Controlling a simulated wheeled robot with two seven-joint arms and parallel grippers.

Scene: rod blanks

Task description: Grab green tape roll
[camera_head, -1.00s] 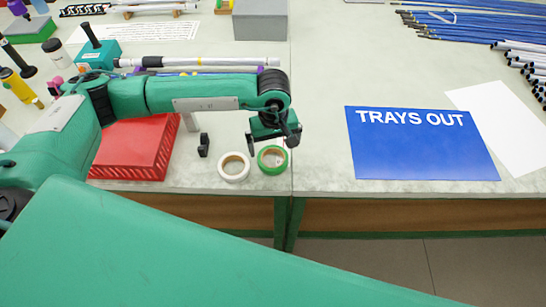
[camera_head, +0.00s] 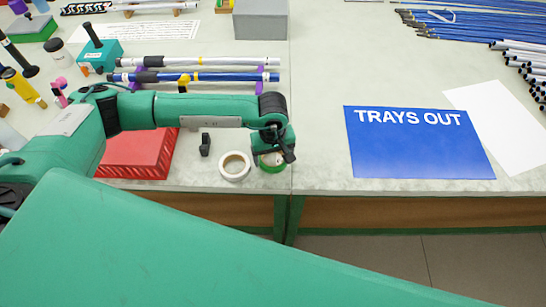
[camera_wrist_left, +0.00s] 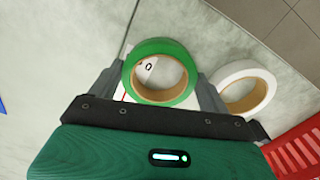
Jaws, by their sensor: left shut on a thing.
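The green tape roll (camera_head: 271,162) lies near the front edge of the table, partly hidden under my left gripper (camera_head: 271,152) in the head view. In the left wrist view the green tape roll (camera_wrist_left: 160,47) sits between the two grey fingers of my left gripper (camera_wrist_left: 160,82), one on each side. The left gripper is shut on the roll. A white tape roll (camera_head: 234,166) lies just left of it and also shows at the right of the wrist view (camera_wrist_left: 247,86). My right gripper is not in view.
A red tray (camera_head: 140,153) and a small black block (camera_head: 205,144) stand to the left. A blue TRAYS OUT sheet (camera_head: 418,150) lies to the right. Rods (camera_head: 200,78) rest on holders behind the arm. The table's front edge is close.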

